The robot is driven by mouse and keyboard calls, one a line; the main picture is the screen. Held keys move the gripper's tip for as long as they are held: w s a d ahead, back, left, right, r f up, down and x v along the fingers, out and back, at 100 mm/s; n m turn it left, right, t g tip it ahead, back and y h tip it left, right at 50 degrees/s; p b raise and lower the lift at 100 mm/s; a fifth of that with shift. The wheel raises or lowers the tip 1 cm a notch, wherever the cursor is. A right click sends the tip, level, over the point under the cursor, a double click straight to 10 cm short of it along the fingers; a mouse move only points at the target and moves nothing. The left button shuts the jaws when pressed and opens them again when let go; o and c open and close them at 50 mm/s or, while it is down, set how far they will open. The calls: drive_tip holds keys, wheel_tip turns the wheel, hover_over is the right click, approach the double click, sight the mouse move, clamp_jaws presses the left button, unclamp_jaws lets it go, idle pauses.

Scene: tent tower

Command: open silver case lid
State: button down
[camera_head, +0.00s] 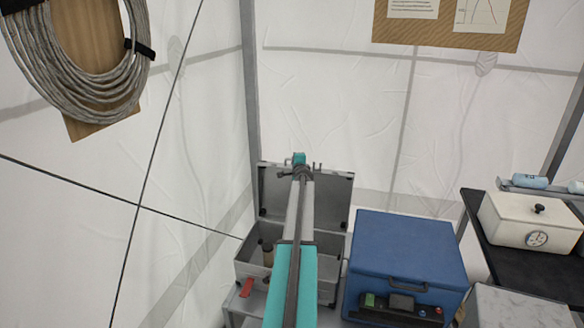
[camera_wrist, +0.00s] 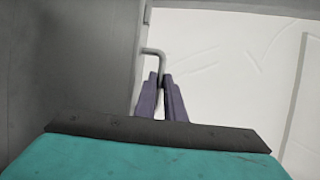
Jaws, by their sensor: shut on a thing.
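The silver case (camera_head: 240,268) stands on a grey surface at lower middle in the head view. Its lid (camera_head: 333,190) is raised and stands about upright at the back, so the inside shows. My gripper (camera_head: 301,164) is at the lid's upper edge, and my arm covers the middle of the case. In the wrist view, the two dark fingers of my gripper (camera_wrist: 161,82) are shut on a bent grey metal handle (camera_wrist: 154,51) beside the grey lid (camera_wrist: 70,60). The far end of the grip is small and hard to make out in the head view.
A blue box (camera_head: 410,245) stands close to the right of the case. A white box with a dial (camera_head: 530,222) sits on a dark table further right. A red item (camera_head: 246,287) lies at the case's front left. White tent walls and a grey pole stand close behind.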

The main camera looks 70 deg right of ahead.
drive_tip(key=shift+w+d+r, duration=0.15)
drive_tip(key=shift+d+r, duration=0.65)
drive_tip(key=shift+r, duration=0.1)
drive_tip(key=c, duration=1.9)
unclamp_jaws()
drive_tip(key=shift+a+r, duration=0.1)
drive_tip(key=shift+a, duration=0.05)
drive_tip(key=shift+o, duration=0.3)
drive_tip(key=shift+a+r, duration=0.1)
drive_tip(key=shift+r, duration=0.05)
drive_tip(key=shift+f, duration=0.2)
drive_tip(key=shift+s, duration=0.2)
